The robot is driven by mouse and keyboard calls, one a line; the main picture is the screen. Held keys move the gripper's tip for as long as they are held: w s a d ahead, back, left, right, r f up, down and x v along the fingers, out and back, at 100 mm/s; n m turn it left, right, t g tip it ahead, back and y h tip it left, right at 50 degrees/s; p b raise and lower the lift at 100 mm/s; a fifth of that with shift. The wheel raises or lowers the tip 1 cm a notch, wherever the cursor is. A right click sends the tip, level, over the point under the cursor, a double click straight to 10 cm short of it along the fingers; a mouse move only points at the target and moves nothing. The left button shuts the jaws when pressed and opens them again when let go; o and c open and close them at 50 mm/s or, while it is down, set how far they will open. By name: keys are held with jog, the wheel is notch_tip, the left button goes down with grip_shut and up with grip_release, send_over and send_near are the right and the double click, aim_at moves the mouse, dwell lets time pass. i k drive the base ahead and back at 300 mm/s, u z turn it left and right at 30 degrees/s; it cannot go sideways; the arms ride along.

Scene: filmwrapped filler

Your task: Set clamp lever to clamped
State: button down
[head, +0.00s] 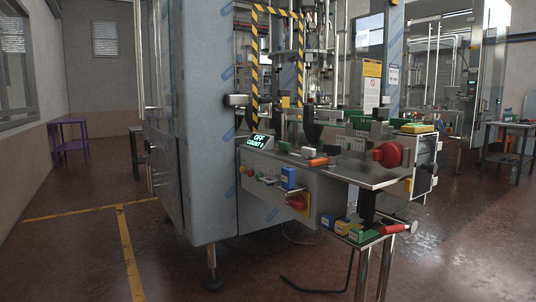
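No part is labelled clearly enough for me to be sure which one is the clamp lever. An orange handle (318,161) lies low on the metal worktop (374,178) of the filling machine. A large red round knob (388,154) stands at the right of the worktop. A red grip (392,229) sticks out at the right end of the small stand below. A red and yellow switch (297,202) is on the front panel. The setting of any lever is too small to tell. My gripper is not in view.
The machine cabinet (205,130) stands left of the worktop. A small display (259,141) seems to read OFF and a count. The small stand (372,243) with coloured blocks juts out in front. A black bent rod (318,290) is near the floor. Open floor (75,240) lies left.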

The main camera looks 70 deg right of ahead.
aim_at(324, 161)
jog(key=z, duration=0.5)
jog(key=i, duration=1.05)
jog(key=z, duration=1.5)
jog(key=i, duration=0.45)
jog(key=z, duration=0.4)
